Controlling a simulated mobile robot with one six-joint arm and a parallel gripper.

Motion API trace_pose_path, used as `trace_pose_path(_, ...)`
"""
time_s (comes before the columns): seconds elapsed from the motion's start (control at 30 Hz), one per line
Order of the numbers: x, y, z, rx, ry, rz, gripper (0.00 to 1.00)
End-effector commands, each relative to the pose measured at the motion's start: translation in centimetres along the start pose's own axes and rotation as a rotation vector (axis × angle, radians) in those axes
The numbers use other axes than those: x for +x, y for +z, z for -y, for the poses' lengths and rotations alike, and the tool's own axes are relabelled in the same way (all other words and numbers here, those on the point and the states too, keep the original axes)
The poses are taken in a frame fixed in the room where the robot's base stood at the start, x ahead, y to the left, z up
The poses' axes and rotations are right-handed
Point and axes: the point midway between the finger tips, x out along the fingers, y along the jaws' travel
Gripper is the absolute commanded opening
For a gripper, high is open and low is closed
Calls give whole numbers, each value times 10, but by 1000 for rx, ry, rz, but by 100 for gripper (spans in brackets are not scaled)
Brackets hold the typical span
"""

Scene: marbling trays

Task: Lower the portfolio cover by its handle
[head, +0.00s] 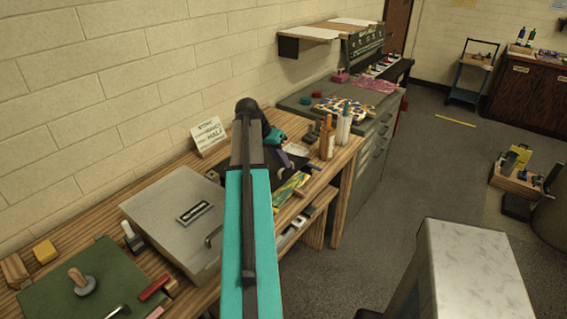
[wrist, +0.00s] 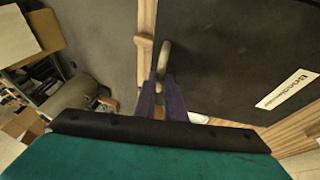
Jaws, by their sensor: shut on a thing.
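In the wrist view a large dark portfolio cover (wrist: 225,45) with a white label (wrist: 287,89) fills the upper right. A pale curved handle (wrist: 165,56) stands at its left edge. My gripper (wrist: 160,82) has purple fingers that are shut on this handle, which shows beyond the fingertips. In the head view my teal and black arm reaches over the bench, and a dark flat shape (head: 283,168), probably the portfolio, shows only in part beside it. The handle is hidden there. How far the cover is tilted, I cannot tell.
A grey case (head: 165,200) with a label and handle lies left of my arm on the wooden bench. Bottles (head: 343,127) stand close to the right, with a small sign (head: 208,134) behind. A pale-topped table (head: 475,265) stands front right. The grey floor between is clear.

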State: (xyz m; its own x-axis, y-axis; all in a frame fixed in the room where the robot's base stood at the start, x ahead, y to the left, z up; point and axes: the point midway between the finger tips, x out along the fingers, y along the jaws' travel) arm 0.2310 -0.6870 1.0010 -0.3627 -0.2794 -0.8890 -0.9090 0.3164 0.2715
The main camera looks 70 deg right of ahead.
Motion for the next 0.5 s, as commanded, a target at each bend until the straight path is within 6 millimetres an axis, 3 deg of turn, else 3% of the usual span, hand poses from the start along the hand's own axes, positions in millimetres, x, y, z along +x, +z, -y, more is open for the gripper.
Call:
trace_pose_path(0.03, 0, 0, 1, 1, -3, 2, 0)
trace_pose_path(0.07, 1, 0, 1, 1, -3, 2, 15)
trace_pose_path(0.17, 1, -1, 0, 2, -2, 2, 29)
trace_pose_path(0.5, 1, -1, -1, 3, 0, 2, 29)
